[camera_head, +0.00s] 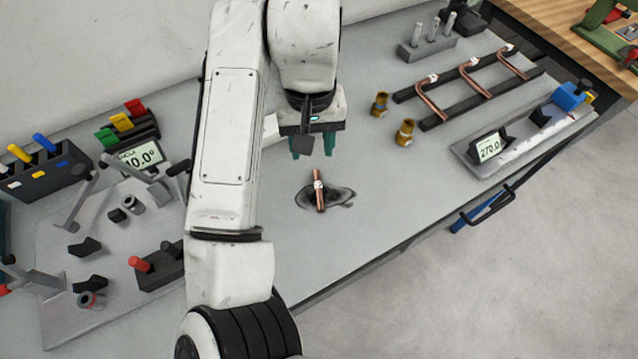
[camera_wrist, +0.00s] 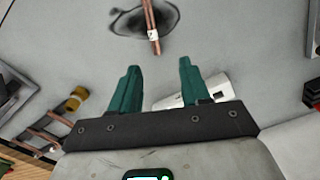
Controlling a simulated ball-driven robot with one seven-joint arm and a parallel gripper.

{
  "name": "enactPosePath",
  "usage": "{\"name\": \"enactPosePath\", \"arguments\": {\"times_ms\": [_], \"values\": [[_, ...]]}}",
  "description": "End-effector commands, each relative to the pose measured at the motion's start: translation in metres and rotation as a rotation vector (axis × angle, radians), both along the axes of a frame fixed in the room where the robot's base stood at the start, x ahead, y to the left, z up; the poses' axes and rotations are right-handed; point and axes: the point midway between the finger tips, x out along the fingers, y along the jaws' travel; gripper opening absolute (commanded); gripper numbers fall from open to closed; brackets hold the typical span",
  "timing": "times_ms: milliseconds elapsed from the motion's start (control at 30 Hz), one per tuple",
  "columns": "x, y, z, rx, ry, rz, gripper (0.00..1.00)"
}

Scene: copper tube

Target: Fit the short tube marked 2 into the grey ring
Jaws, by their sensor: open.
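The tube also shows at the top of the wrist view (camera_wrist: 150,14). My gripper (camera_head: 313,151) is open and empty, its two green fingers apart from the tube and above the bench; they also show in the wrist view (camera_wrist: 158,68). On the metal plate at left, a small grey ring-like piece (camera_head: 134,203) stands beside a dark block. Another grey round piece (camera_head: 92,299) with a reddish centre is near the plate's front.
Bent copper tubes (camera_head: 432,103) lie across dark rails at upper right, with brass fittings (camera_head: 404,133) beside them. A fixture with a 270.0 display (camera_head: 489,148) is near the right edge. Levers and clamps (camera_head: 98,186) crowd the left plate. Bench around the short tube is clear.

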Motion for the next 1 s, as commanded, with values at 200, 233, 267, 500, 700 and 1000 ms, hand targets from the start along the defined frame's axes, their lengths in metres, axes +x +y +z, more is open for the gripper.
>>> {"name": "enactPosePath", "arguments": {"times_ms": [200,233,267,500,700,1000], "values": [[0.0,-0.001,-0.033,-0.003,0.003,0.001,0.46],[0.0,-0.001,-0.037,-0.003,0.003,0.001,0.46],[0.0,-0.001,-0.041,-0.002,0.002,0.0,0.46],[0.004,-0.004,-0.062,-0.001,0.002,-0.001,0.46],[0.007,-0.007,-0.091,-0.002,0.001,-0.001,0.46],[0.008,-0.007,-0.1,-0.001,-0.002,-0.002,0.46]]}}
